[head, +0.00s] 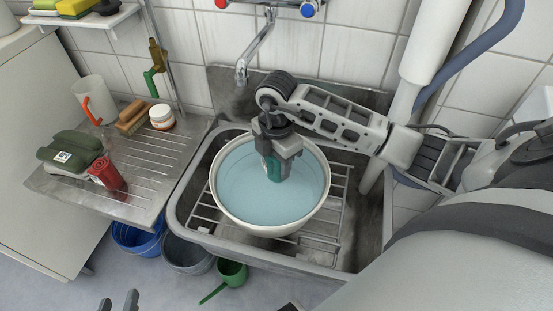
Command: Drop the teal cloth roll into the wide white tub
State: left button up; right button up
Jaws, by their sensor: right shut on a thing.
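The wide white tub (268,231) stands in the sink on a wire rack and holds pale blue water. My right gripper (275,167) points down over the tub's upper middle and is shut on the teal cloth roll (274,172). Only a small teal part of the roll shows between the fingers; the rest is hidden. The roll is within the tub's outline, but I cannot tell whether it touches the water. My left gripper (119,300) shows only its two fingertips at the bottom edge, apart and with nothing seen between them.
The drainboard (150,178) at left holds a white jug (94,100), a brush (132,118), a jar (162,117), a green canister (70,152) and a red roll (106,174). A tap (258,48) hangs behind the tub. Buckets (139,238) and a green scoop (231,273) are below.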

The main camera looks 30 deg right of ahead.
jog(key=shift+f, duration=0.2)
jog(key=o, duration=1.1)
notch_tip(320, 180, up, 11)
jog(key=shift+w+f+p, duration=0.1)
jog(key=shift+f+p, duration=0.05)
jog(key=shift+p, duration=0.65)
jog(key=shift+r, duration=0.65)
pick_arm(q)
jog(key=shift+r, duration=0.35)
